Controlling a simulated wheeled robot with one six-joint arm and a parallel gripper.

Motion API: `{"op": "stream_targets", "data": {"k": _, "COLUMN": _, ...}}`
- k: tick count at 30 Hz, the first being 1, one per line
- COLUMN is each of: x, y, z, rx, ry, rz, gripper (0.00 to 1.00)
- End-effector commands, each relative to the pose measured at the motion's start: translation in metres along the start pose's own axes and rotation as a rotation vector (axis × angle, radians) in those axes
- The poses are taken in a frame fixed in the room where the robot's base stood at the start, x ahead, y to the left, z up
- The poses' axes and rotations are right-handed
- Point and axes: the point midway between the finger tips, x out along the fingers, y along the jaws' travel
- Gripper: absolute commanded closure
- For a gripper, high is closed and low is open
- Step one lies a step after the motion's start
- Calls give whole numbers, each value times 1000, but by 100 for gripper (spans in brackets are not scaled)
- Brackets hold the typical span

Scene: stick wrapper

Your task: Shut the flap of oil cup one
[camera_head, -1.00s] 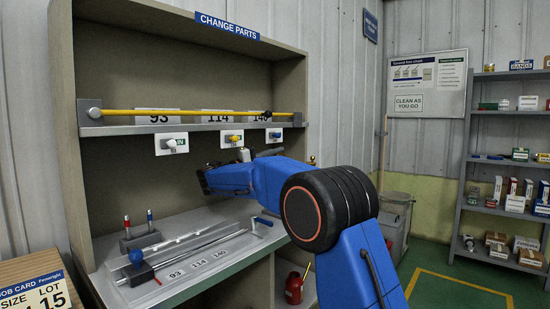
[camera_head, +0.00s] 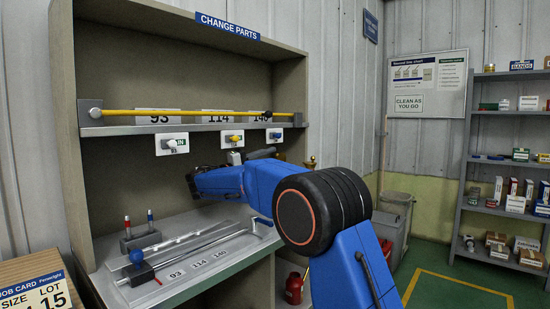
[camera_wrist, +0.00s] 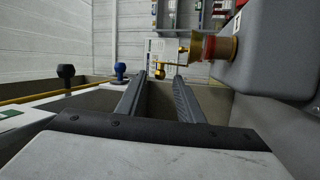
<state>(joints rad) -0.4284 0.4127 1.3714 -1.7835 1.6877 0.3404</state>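In the wrist view a small brass fitting (camera_wrist: 194,47) with a rounded brass end shows beyond my gripper (camera_wrist: 160,75); I take it for the oil cup. A red band sits beside it, next to a large grey body. Whether its flap stands open cannot be told. My gripper's two dark fingers are apart, with the brass end in line between their tips and nothing visibly held. In the head view my gripper (camera_head: 266,152) is small and dark, pointing right. A small brass piece (camera_head: 311,162) shows to its right at the cabinet's edge.
The yellow bar (camera_head: 190,113) runs along the shelf above my arm, with a black knob near its right end. The cabinet worktop (camera_head: 215,265) holds rods and a blue-knobbed block. A red can (camera_head: 294,288) stands below.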

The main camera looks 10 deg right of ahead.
Motion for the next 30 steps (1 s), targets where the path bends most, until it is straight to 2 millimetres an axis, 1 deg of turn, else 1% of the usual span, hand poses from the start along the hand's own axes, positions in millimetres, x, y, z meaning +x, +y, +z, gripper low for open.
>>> {"op": "stream_targets", "data": {"k": 1, "x": -11, "y": 0, "z": -1, "rx": 0, "ry": 3, "rz": -1, "gripper": 66}}
{"op": "stream_targets", "data": {"k": 6, "x": -44, "y": 0, "z": 0, "rx": 0, "ry": 2, "rz": 0, "gripper": 66}}
{"op": "stream_targets", "data": {"k": 12, "x": -72, "y": 0, "z": 0, "rx": 0, "ry": 2, "rz": 0, "gripper": 66}}
{"op": "stream_targets", "data": {"k": 18, "x": -83, "y": -1, "z": 0, "rx": 0, "ry": 0, "rz": 0, "gripper": 66}}
{"op": "stream_targets", "data": {"k": 30, "x": -84, "y": 1, "z": 2, "rx": 1, "ry": 16, "rz": 1, "gripper": 66}}
